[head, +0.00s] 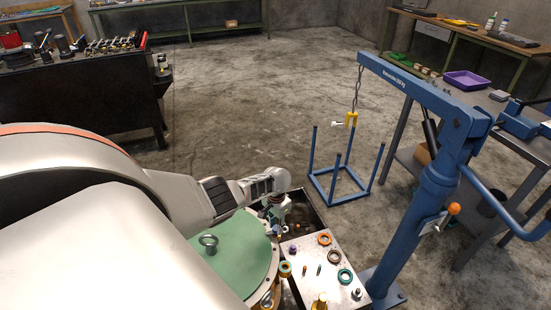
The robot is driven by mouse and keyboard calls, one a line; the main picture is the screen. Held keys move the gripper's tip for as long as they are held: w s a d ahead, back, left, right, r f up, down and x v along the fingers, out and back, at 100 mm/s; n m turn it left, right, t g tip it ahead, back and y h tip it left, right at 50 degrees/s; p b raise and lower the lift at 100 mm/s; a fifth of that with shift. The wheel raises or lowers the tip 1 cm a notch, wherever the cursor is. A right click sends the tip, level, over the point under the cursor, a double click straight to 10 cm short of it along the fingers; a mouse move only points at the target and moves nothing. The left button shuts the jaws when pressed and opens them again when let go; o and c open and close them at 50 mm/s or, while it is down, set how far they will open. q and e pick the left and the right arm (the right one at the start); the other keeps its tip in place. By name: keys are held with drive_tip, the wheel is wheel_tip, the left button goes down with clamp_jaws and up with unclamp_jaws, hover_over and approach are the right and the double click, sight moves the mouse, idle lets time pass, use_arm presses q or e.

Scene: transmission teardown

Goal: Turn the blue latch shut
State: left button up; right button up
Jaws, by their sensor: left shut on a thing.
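My left arm reaches in from the left, and my left gripper (277,210) is at the right edge of a round green cover (225,255) with an eyebolt (208,243) on top. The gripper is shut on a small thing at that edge. The wrist and fingers hide most of it, so I cannot make out what it is. No blue latch can be told apart in this view. My right gripper is not in view.
A metal plate (306,279) with orange, green and other rings stands right of the cover. A dark open bin (312,219) is behind it. A blue hoist (437,190) rises at right, with a blue stand (345,188) on the floor. Benches line the room; the middle floor is clear.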

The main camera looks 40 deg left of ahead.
sight(276, 228)
use_arm(q)
drive_tip(key=shift+s+f+n, duration=0.1)
drive_tip(key=shift+s+n, duration=0.05)
drive_tip(key=shift+n, duration=0.25)
drive_tip(key=shift+d, duration=0.1)
drive_tip(key=o, duration=1.1)
drive_tip(key=shift+r, duration=0.2)
drive_tip(key=shift+w+r, duration=0.2)
drive_tip(key=shift+r, duration=0.05)
wheel_tip(276, 228, up, 11)
drive_tip(key=shift+s+r, duration=0.1)
